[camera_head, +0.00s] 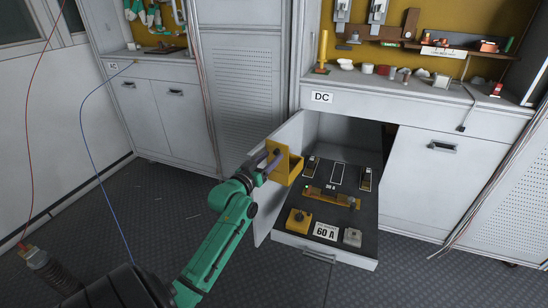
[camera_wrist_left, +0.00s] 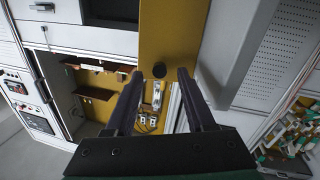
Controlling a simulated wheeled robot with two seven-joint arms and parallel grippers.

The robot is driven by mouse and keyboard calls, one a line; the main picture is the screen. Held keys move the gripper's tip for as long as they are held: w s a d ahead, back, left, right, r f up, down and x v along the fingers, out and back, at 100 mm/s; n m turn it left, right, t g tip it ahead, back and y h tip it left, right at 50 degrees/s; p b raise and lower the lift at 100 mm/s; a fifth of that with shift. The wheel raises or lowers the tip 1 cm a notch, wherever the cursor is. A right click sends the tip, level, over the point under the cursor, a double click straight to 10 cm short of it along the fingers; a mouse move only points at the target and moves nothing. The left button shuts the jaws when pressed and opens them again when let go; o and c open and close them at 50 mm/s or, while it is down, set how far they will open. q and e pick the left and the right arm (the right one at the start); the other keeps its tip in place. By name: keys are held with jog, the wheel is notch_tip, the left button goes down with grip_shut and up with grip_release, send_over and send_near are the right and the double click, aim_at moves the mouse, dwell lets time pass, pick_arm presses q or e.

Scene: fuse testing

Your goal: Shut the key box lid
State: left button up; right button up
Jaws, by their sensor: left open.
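The yellow key box (camera_head: 292,178) is on the open cabinet door in the head view. Its lid (camera_head: 284,157) stands up as a flat yellow plate, so the box is open. My left gripper (camera_head: 270,160), on the green arm, is at the left side of this plate. My right gripper is in neither view.
The cabinet door (camera_head: 278,207) hangs open left of a pulled-out drawer (camera_head: 325,259) holding fuse parts and a 60 A label. A counter (camera_head: 405,92) with small items is above. Dark floor (camera_head: 165,215) lies free to the left.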

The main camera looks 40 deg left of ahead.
pick_arm(q)
jog(key=shift+w+a, duration=0.15)
jog(key=shift+w, duration=1.05)
grip_shut()
jog(key=shift+f, duration=0.1)
dwell(0.4)
